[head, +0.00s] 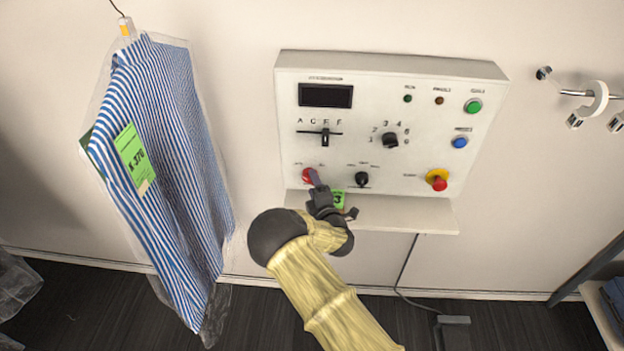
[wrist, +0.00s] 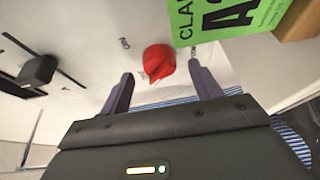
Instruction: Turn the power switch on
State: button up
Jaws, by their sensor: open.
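The control panel (head: 360,150) is a pale box on the wall with a small shelf below it. A red rotary knob (head: 307,175), seemingly the power switch, sits at its lower left. In the wrist view my gripper (wrist: 163,80) is open, with one dark finger on each side of the knob and gaps visible. Contact cannot be told. The gripper partly hides the knob in the head view.
The panel also has a dark display (head: 325,95), a slider (head: 325,137), black knobs (head: 390,140), a green button (head: 473,105), a blue button (head: 460,142) and a red-yellow stop button (head: 437,180). A green tag (wrist: 225,15) is close by. A bagged striped shirt (head: 165,160) hangs left.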

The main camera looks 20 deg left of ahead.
jog(key=shift+x, duration=1.05)
jog(key=c, duration=1)
jog(key=shift+o, duration=0.2)
